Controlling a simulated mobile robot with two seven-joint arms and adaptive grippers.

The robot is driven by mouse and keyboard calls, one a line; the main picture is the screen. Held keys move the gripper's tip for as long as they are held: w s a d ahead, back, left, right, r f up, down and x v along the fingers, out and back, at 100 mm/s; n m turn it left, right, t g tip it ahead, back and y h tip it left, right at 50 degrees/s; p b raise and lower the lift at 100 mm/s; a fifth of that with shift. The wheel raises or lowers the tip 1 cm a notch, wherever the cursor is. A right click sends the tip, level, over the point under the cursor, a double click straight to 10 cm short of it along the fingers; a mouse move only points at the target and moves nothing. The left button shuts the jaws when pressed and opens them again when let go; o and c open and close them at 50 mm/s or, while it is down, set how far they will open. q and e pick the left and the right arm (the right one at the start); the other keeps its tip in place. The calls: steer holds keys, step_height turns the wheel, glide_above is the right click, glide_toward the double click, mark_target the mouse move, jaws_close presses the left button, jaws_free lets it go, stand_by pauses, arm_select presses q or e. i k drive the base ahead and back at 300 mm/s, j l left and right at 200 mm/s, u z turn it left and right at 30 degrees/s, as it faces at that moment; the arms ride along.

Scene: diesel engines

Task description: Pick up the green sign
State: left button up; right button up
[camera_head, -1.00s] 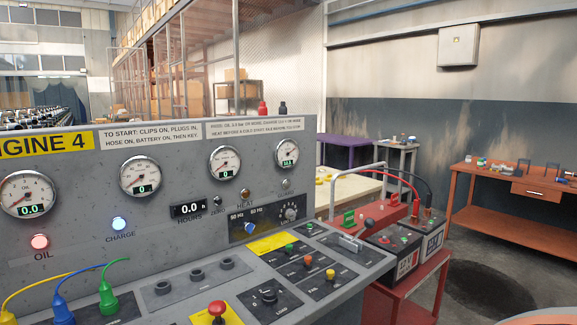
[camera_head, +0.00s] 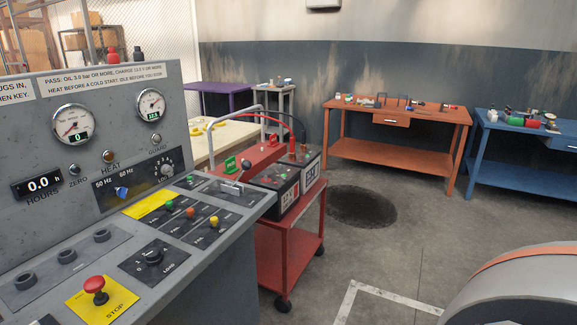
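A small green plate with a pale marking (camera_head: 230,164) stands upright at the left end of the red unit on the red cart. It looks like the green sign, but its marking is too small to read. The red cart (camera_head: 290,233) stands just right of the grey control console (camera_head: 120,130). A green item (camera_head: 529,122) also lies among things on the blue bench at the far right; I cannot tell what it is. Neither of my grippers shows in the head view.
Black batteries (camera_head: 277,184) sit on the cart. An orange bench (camera_head: 395,150) and a blue bench (camera_head: 520,180) stand along the back. Open floor with a dark round stain (camera_head: 360,206) lies between. A large grey rounded shape (camera_head: 525,290) fills the lower right corner.

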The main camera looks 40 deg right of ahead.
mark_target(230, 163)
steer(key=z, duration=0.8)
steer(key=i+l, duration=0.35)
steer(key=l, duration=0.15)
steer(key=i+l, duration=0.7)
steer(key=l, duration=0.25)
steer(key=i+l, duration=0.35)
steer(key=l, duration=0.1)
